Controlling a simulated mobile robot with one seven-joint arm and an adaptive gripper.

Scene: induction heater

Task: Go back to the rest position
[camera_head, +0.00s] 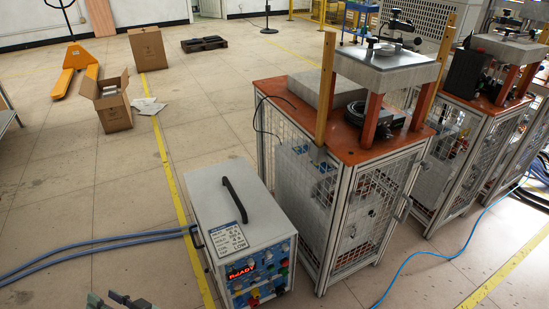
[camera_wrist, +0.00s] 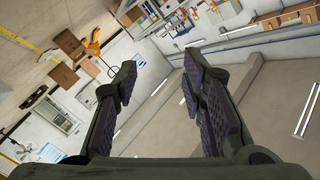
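My gripper (camera_wrist: 160,82) is open in the wrist view. Its two dark green fingers with ribbed pads stand apart, and nothing is between them. In the head view only the tips of my gripper (camera_head: 118,301) show at the bottom edge, left of the heater unit. The grey induction heater unit (camera_head: 237,208) stands on the floor with a black handle on top and a red lit display reading "READY". My gripper is apart from it. Most of my arm is out of view.
A caged workstation (camera_head: 345,185) with an orange-brown top stands right of the heater unit, with more stations beyond. Blue hoses (camera_head: 95,245) cross the floor at left. Cardboard boxes (camera_head: 112,104) and an orange pallet jack (camera_head: 75,68) stand farther back. The middle-left floor is mostly clear.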

